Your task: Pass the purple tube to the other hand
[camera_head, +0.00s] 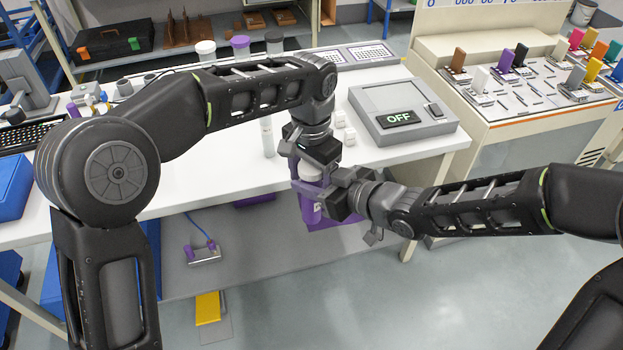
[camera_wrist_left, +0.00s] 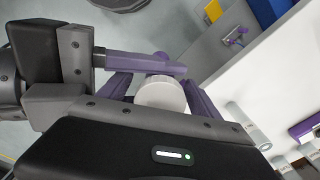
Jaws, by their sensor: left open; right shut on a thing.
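The purple tube (camera_head: 311,208) is upright, held off the front edge of the white table. My right gripper (camera_head: 318,190) comes in from the right and is shut on the tube. My left gripper (camera_head: 308,164) points down from above at the tube's top, open. In the left wrist view, the tube's round white cap (camera_wrist_left: 161,93) lies between the spread purple fingers of my left gripper (camera_wrist_left: 160,88). A purple finger of my right gripper (camera_wrist_left: 146,64) crosses beside the cap. Most of the tube body is hidden there.
A pale slim tube (camera_head: 267,137) stands left of the grippers. Jars with white, purple (camera_head: 240,46) and dark lids stand at the back.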

